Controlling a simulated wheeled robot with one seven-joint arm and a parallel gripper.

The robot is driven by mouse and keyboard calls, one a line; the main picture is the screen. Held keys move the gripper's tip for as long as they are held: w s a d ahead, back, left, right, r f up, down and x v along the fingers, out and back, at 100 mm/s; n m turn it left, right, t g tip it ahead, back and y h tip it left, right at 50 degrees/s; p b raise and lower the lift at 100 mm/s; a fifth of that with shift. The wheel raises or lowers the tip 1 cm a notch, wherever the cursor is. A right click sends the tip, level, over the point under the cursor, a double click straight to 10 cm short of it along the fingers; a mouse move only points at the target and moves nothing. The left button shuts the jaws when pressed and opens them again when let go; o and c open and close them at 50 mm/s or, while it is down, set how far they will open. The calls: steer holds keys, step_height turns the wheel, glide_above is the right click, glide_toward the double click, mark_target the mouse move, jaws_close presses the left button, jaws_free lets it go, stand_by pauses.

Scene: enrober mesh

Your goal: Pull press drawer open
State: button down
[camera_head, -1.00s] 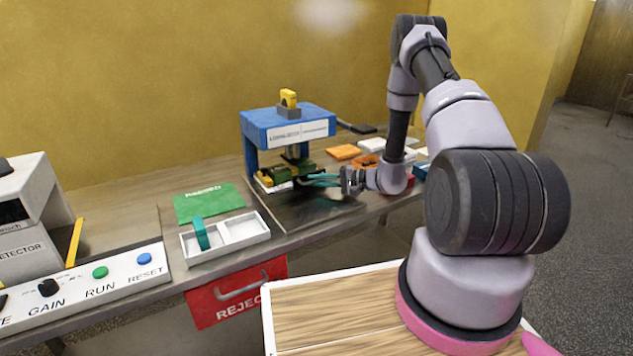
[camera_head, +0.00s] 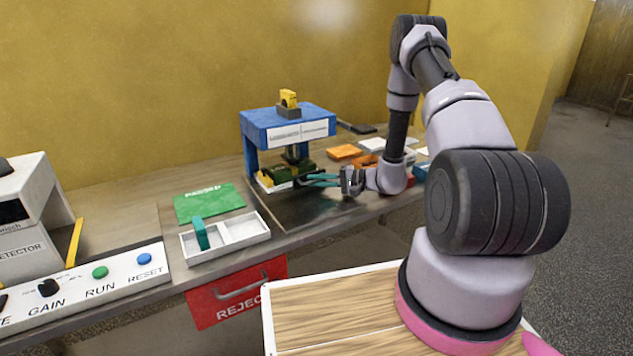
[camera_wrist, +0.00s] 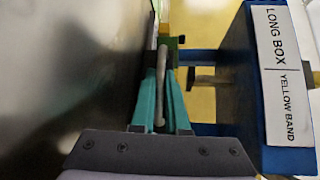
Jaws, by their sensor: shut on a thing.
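The press (camera_head: 288,122) is a blue frame on the bench with a yellow lever on top. A green and yellow drawer (camera_head: 272,178) with a white front part sits low between its legs. My gripper (camera_head: 312,181) has teal fingers and reaches in from the right at the drawer's front. In the wrist view, my gripper (camera_wrist: 161,85) has one finger on each side of a pale grey handle bar (camera_wrist: 161,92) and is shut on it. The press's blue frame (camera_wrist: 235,75) stands to the right there, with a label reading LONG BOX, YELLOW BAND. The fingers partly hide the drawer.
A dark flat plate (camera_head: 300,207) lies on the bench before the press. A white divided tray (camera_head: 225,238) and a green sheet (camera_head: 208,203) lie to the left. Orange and white items (camera_head: 345,152) lie behind my wrist.

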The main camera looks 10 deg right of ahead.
steer(key=shift+s+d, duration=0.1)
steer(key=s+d, duration=0.1)
steer(key=s, duration=0.4)
steer(key=s+d, duration=0.2)
steer(key=s, duration=0.3)
steer(key=s+d, duration=0.2)
steer(key=s, duration=0.3)
steer(key=shift+s, duration=0.3)
steer(key=c, duration=0.9)
jaws_free()
steer(key=v, duration=1.1)
steer(key=shift+a, duration=0.1)
